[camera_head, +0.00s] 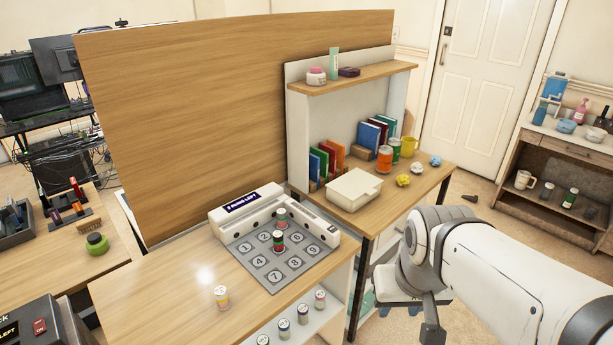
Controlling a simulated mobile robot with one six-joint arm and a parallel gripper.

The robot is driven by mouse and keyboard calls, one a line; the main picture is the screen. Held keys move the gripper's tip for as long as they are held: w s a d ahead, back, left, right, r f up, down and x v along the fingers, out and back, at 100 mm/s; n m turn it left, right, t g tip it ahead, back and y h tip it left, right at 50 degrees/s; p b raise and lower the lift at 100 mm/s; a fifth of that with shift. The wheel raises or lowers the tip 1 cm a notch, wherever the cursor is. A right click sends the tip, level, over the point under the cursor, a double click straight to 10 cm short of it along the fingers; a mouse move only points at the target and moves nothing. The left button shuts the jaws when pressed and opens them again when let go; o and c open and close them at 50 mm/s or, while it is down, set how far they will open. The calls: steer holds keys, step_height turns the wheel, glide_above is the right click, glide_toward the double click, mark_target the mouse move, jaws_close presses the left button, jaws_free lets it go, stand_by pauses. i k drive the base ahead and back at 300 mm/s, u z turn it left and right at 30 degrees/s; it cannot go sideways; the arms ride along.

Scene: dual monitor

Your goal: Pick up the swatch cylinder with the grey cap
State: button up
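Several small swatch cylinders are in the head view. One with red and dark bands (278,241) stands upright on the grey numbered board (252,262), near its middle. Another (282,217) stands behind it near the back of the board. A pale cylinder with a yellow band (221,297) stands alone on the wooden desk. Several more, including one with a blue band (284,328) and one with a red band (320,299), stand on the white lower shelf. Cap colours are too small to tell apart surely. My gripper (432,330) hangs low at the right, apart from all cylinders; its fingers are unclear.
A white console (240,203) borders the board. A side desk (400,200) holds a cream box (354,189), books, cans and a yellow mug (409,146). A tall wooden panel (200,110) stands behind. The front-left of the main desk is mostly clear.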

mark_target(281, 213)
steer(key=u, duration=0.1)
steer(key=i, duration=1.15)
steer(key=u, duration=0.75)
